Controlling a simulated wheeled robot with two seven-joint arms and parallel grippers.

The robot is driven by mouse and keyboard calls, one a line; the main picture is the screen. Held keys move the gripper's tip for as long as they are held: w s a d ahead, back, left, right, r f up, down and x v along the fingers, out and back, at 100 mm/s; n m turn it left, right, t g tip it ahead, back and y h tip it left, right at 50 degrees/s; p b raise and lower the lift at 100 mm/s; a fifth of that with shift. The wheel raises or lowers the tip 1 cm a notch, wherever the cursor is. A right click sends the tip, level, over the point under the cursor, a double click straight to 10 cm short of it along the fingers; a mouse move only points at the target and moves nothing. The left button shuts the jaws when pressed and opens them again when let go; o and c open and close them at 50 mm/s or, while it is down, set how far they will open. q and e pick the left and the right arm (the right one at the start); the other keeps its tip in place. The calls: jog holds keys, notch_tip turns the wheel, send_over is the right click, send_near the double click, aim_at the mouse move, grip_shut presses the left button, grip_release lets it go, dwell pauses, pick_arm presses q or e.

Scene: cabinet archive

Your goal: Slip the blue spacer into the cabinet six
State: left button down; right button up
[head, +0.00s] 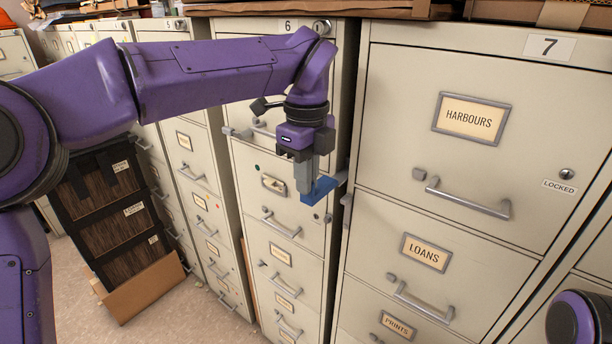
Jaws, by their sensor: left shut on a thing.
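My left gripper (308,178) points down and is shut on the blue spacer (320,189). The spacer is a small blue piece, tilted in this view, and the fingers hide part of it. It shows in front of the right part of cabinet six (255,193), a beige cabinet with a "6" plate at its top. I cannot tell whether the spacer touches the cabinet. My purple left arm crosses the cabinet's upper part and hides much of its top drawer. My right gripper is out of view.
Cabinet seven (462,44) stands to the right, with a dark gap between it and cabinet six. Its drawer handles (467,199) stick out. More cabinets line the left. A dark wood-fronted unit (108,212) and a tan board (145,287) stand on the floor at left.

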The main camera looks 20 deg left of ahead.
aim_at(328, 178)
pick_arm(q)
jog(key=shift+w+d+r+p, duration=0.1)
jog(key=shift+w+d+p, duration=0.2)
jog(key=shift+w+p, duration=0.5)
jog(key=shift+w+d+p, duration=0.3)
jog(key=shift+w+p, duration=0.25)
jog(key=shift+w, duration=0.4)
jog(key=shift+w+d+p, duration=0.3)
jog(key=shift+w+p, duration=0.45)
jog(key=shift+w+d+p, duration=0.3)
jog(key=shift+w+p, duration=0.45)
jog(key=c, duration=1.2)
grip_release()
